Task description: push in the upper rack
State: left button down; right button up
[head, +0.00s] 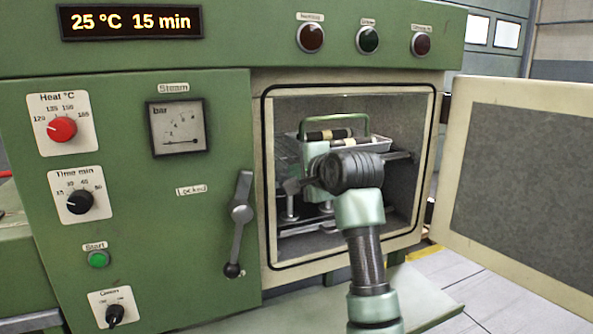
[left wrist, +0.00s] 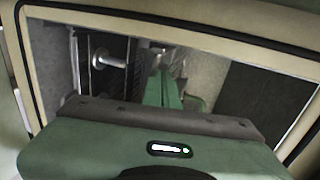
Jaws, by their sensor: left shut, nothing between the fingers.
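The upper rack (head: 399,156) is inside the open chamber of the green machine, largely hidden behind my arm. A metal tray (head: 376,146) with a green handle and dark rolls with pale bands sits at its level. My left gripper (head: 316,165) is at the chamber mouth, in front of the rack and tray. In the left wrist view its green fingers (left wrist: 165,92) are together, with nothing between them, pointing into the chamber. I cannot tell whether they touch the rack. My right gripper is not in view.
The door (head: 530,180) stands open at the right. A lever handle (head: 240,215) sticks out left of the opening. Lower rails (head: 300,228) show below the rack. A green shelf (head: 425,295) juts out below.

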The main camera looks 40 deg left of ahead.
pick_arm(q)
jog(key=shift+a, duration=0.1)
